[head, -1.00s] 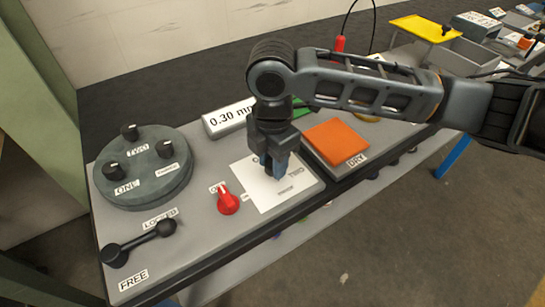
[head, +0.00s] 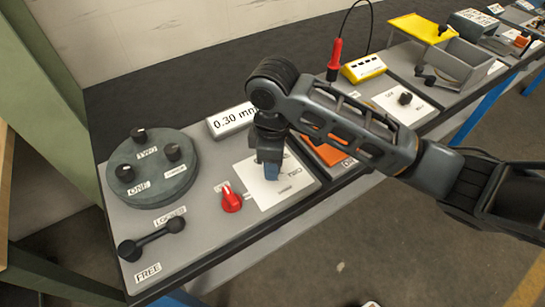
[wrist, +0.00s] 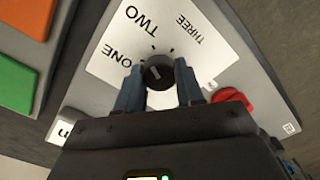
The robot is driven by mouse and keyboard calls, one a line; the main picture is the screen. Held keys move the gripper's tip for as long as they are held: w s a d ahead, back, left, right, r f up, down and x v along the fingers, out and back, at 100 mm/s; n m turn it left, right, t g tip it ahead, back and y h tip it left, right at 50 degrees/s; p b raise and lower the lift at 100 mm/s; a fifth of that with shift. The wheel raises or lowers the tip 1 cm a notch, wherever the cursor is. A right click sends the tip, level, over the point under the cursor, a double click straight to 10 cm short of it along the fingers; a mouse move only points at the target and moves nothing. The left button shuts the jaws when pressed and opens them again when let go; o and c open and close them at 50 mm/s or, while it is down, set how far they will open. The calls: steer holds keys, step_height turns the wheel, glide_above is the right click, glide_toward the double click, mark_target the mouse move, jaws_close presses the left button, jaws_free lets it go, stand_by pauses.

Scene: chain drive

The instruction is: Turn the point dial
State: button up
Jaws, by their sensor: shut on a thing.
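The point dial (wrist: 158,73) is a small black round knob with a pale mark on top. It stands on a white card (wrist: 212,55) lettered ONE, TWO and THREE. I cannot tell which word the mark points at. My gripper (wrist: 158,76) is shut on the knob, with one blue-grey finger on each side of it. In the head view my gripper (head: 270,172) reaches down onto the same white card (head: 284,196) and hides the knob.
A red knob (head: 231,199) stands close to the left of the card. Further left are a black lever (head: 152,240) and a round grey plate (head: 150,183) with several black knobs. An orange pad (head: 322,153) lies to the right, partly under my arm.

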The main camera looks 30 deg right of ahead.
steer(key=shift+m, duration=0.6)
steer(key=o, duration=1)
steer(key=shift+o, duration=0.2)
steer(key=shift+r, duration=0.15)
steer(key=shift+r, duration=3.8)
steer(key=shift+a, duration=0.1)
